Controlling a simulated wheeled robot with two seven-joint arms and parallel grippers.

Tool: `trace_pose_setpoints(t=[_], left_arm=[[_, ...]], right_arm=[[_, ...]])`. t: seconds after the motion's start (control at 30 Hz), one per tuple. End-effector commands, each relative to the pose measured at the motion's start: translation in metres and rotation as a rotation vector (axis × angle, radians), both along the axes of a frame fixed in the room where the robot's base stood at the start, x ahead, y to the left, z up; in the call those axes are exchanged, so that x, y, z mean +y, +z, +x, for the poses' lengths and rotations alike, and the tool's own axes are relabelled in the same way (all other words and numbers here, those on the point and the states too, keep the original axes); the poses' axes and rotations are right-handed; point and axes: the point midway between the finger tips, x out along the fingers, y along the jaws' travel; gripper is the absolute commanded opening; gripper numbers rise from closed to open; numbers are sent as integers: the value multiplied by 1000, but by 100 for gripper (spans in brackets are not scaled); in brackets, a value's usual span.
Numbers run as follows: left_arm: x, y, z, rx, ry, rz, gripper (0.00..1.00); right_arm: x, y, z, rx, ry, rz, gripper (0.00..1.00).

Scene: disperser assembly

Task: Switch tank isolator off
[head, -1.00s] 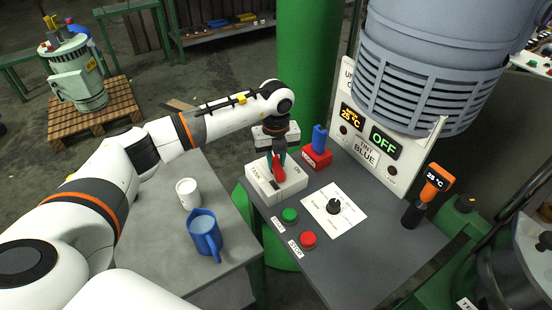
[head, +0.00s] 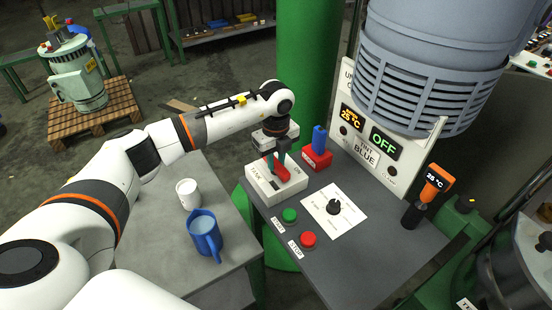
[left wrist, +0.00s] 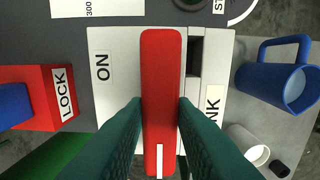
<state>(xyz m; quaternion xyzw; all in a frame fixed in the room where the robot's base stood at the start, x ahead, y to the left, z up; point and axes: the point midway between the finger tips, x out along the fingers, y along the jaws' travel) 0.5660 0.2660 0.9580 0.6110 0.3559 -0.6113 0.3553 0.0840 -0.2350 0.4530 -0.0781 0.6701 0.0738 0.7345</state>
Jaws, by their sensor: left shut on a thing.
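The tank isolator is a white box (head: 272,193) with a red handle (head: 284,174) on top, at the left end of the grey panel. In the left wrist view the red handle (left wrist: 161,70) runs up the middle, with a white stripe near its lower end. The "ON" label (left wrist: 103,67) is left of it and a partly hidden "TANK" label (left wrist: 212,100) is to the right. My left gripper (head: 277,162) is over the box, its green fingers (left wrist: 160,112) shut on the handle from both sides. My right gripper is not in view.
A red "LOCK" block (head: 317,157) holding a blue piece (head: 320,138) stands close behind the isolator. Green (head: 289,215) and red (head: 308,239) buttons and a black knob (head: 334,206) are in front. A blue jug (head: 205,240) and white mug (head: 188,194) stand on the left table.

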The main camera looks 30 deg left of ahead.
Motion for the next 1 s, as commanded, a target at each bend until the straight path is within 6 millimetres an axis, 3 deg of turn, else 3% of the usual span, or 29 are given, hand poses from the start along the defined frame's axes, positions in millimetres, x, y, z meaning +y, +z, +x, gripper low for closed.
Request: trace_pose_setpoints(t=[0.1,0.13,0.27,0.67,1.0], left_arm=[[1,2,2,-5,5,-1,1],[1,2,2,-5,5,-1,27],[1,2,1,-4,3,0,45],[0,10,1,-5,0,-2,45],[0,78,1,-8,1,-1,45]], right_arm=[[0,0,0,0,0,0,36],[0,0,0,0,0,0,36],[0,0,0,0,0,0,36],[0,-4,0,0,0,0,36],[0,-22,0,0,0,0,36]])
